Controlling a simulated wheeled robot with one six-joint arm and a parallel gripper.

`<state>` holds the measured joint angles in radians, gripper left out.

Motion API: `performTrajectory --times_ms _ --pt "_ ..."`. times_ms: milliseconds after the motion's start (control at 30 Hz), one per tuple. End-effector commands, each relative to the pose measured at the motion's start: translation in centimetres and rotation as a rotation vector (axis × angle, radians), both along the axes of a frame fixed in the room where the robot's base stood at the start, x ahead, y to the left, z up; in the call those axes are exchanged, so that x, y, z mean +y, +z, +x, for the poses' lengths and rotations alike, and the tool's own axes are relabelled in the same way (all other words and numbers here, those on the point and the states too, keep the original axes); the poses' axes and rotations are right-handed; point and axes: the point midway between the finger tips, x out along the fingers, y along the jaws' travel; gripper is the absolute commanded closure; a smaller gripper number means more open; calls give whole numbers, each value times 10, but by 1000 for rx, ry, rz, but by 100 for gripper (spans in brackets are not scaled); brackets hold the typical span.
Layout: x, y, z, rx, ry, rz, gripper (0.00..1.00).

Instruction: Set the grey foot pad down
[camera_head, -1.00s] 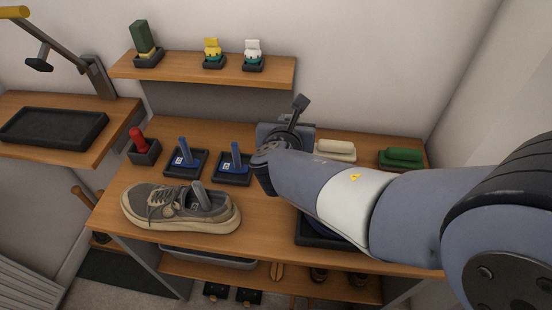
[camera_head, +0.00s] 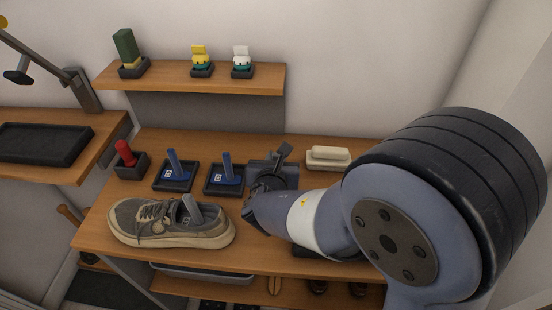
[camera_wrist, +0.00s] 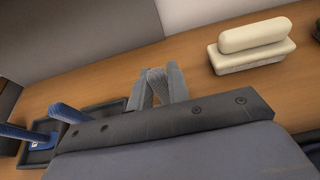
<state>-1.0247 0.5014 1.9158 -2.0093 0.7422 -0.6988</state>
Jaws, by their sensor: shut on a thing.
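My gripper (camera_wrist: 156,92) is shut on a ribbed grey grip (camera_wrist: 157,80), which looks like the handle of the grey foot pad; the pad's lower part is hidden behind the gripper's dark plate. In the head view my gripper (camera_head: 268,185) is over the bench, right of the blue-handled pads, and its fingers are hidden. I cannot tell whether the held pad touches the bench. Another grey-handled piece (camera_head: 192,208) stands in the grey shoe (camera_head: 150,222) at the front left.
Two blue-handled pads (camera_head: 174,165) (camera_head: 227,170) sit in black trays on the bench (camera_head: 100,215). A cream block (camera_head: 328,158) lies at the back right. A red-handled item (camera_head: 124,153) stands at the left. A dark tray is partly hidden under my arm.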

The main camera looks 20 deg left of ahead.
Motion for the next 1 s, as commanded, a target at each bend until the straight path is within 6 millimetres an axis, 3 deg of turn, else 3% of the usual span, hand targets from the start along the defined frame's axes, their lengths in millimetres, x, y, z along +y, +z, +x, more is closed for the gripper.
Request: performTrajectory --times_ms 233,267,500,867,1000 --pt "0 -4 0 0 0 1 100" --pt "0 -3 0 0 0 1 80" --pt "0 -2 0 0 0 1 61" --pt "0 3 0 0 0 0 61" --pt "-5 10 -21 -1 3 4 61"
